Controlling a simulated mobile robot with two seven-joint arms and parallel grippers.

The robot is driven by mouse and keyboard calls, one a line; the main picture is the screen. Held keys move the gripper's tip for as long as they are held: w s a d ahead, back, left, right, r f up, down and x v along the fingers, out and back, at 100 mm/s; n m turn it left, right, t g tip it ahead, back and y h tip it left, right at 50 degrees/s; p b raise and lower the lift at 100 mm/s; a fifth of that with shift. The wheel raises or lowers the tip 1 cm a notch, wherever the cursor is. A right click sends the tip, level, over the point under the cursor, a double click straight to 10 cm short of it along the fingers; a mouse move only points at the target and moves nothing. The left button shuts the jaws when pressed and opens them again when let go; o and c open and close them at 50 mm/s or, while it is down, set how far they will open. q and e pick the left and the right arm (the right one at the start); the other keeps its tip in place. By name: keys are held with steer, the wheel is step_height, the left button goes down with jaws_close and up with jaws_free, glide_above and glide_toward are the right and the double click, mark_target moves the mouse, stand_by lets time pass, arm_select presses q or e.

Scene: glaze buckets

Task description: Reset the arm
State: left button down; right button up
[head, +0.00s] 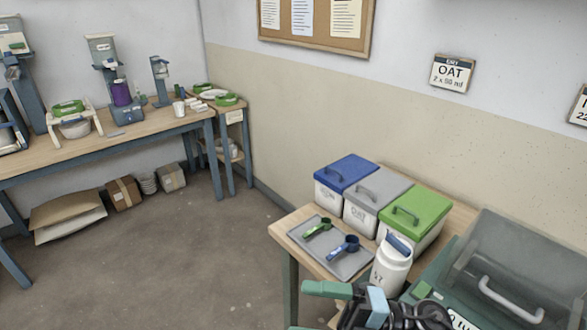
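A dark gripper (372,310), seemingly my right one, shows at the bottom edge, in front of the small table. Green and light blue parts stand out beside it; I cannot tell whether they belong to it or are held, and its fingers are not clear. My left gripper is out of view. On the small table, a grey tray (313,255) holds a green scoop (320,227) and a blue scoop (347,246). A white jar (391,268) with a blue handle or lid stands close behind the dark gripper.
A blue-lidded bin (345,172), a grey-lidded bin (378,192) and a green-lidded bin (417,208) stand in a row by the wall. A grey translucent cover (525,260) with a handle fills the lower right.

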steer(key=w+d+f+m+t+h, duration=0.1)
steer(key=d+f+m+t+h, duration=0.55)
steer(key=m, duration=0.55)
steer(key=w+d+f+m+t+h, duration=0.2)
steer(key=d+f+m+t+h, duration=0.2)
steer(key=f+m+t+h, duration=0.45)
steer(key=s+d+f+m+g+h, duration=0.1)
steer(key=s+d+f+m+g, duration=0.2)
steer(key=s+f+m, duration=0.2)
steer(key=s+d+f+m+g+h, duration=0.2)
steer(key=s+f+m, duration=0.4)
steer(key=s+f, duration=0.5)
steer(key=shift+d+f+g, duration=0.2)
steer(key=shift+d+g, duration=0.6)
steer(key=shift+d, duration=0.3)
steer(key=shift+m, duration=0.25)
